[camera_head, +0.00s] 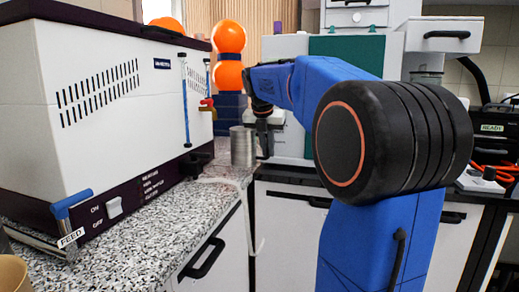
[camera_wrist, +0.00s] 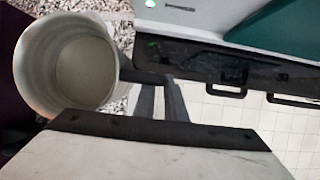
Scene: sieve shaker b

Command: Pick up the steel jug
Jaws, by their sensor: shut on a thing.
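The steel jug (camera_head: 243,148) is a plain grey metal cylinder, upright near the right edge of the speckled counter in the head view. In the wrist view the jug (camera_wrist: 22,75) is seen from above, open-topped, with its inside looking empty. Its dark handle (camera_wrist: 143,76) points right, toward the fingers. My gripper (camera_head: 264,140) is on the right side of the jug and shut on it at the handle. Its fingers (camera_wrist: 162,100) show at the handle in the wrist view. I cannot tell whether the jug's base touches the counter.
A large white machine (camera_head: 100,95) with a dark base stands on the speckled counter (camera_head: 140,240) left of the jug. A white hose (camera_head: 245,215) hangs over the counter's edge. Orange spheres (camera_head: 229,56) stand behind. Dark-topped cabinets (camera_head: 290,205) lie to the right.

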